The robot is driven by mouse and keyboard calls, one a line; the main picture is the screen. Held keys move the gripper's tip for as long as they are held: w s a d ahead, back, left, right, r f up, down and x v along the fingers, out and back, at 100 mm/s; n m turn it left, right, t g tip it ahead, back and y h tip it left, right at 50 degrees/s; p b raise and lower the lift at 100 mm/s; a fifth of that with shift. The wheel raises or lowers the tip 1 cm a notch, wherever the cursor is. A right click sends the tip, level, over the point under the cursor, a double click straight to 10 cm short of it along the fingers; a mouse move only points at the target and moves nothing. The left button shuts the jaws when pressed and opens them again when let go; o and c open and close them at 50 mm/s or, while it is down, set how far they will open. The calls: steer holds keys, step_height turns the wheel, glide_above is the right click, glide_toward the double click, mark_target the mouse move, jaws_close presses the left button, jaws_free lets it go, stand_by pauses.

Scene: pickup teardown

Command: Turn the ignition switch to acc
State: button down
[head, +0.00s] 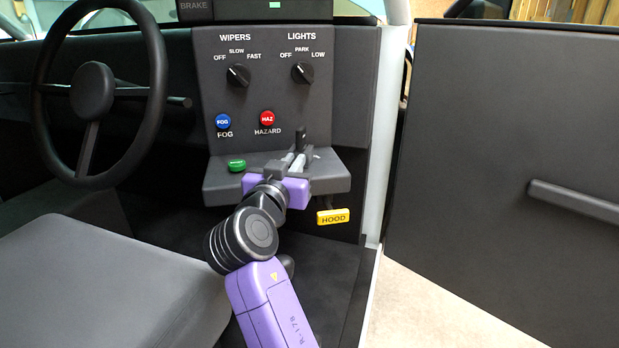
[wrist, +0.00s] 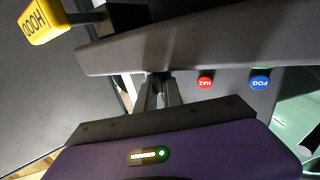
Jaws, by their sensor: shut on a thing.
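My gripper (head: 298,158) reaches over the small dark shelf (head: 220,184) below the dash panel. Its fingers are close together around a small dark upright piece (head: 300,139), which looks like the ignition switch. No label for it shows, and its turn position cannot be read. In the wrist view, which is upside down, my gripper's fingers (wrist: 158,92) point past the shelf edge (wrist: 200,50). The part between the fingertips is hidden there.
The panel above holds the wipers knob (head: 238,75), lights knob (head: 302,73), blue fog button (head: 223,121) and red hazard button (head: 267,117). A green button (head: 236,165) sits left of my gripper. The yellow hood handle (head: 333,216) is below right. The steering wheel (head: 93,92) is left.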

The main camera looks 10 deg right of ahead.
steer(key=shift+a+f+m+g+h+b, duration=0.15)
steer(key=shift+a+m+g+h+b, duration=0.3)
steer(key=shift+h+b, duration=0.35)
steer(key=c, duration=1.5)
jaws_free()
steer(key=shift+d, duration=0.1)
steer(key=shift+v, duration=3.95)
steer(key=shift+s, duration=0.1)
